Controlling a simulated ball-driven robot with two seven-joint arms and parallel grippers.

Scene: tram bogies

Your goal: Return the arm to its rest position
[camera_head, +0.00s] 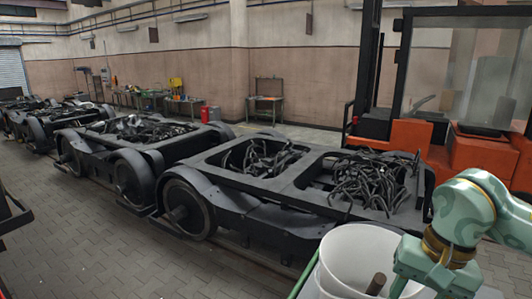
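My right arm, pale green with a gold band, comes in from the right edge. My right gripper (402,284) points down at the rim of a white bucket (345,245) at the bottom right. Only part of its fingers shows, and I cannot tell whether they are open or shut. A brown rod-like thing (376,284) stands inside the bucket, just left of the gripper. Whether the gripper touches it is unclear. My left arm and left gripper are not in view.
A black bogie (240,195) with tangled dark hoses stands behind the bucket, and more bogies (105,140) line up to the left. An orange forklift (480,155) stands at the right behind my arm. The paved floor (90,240) at the lower left is clear.

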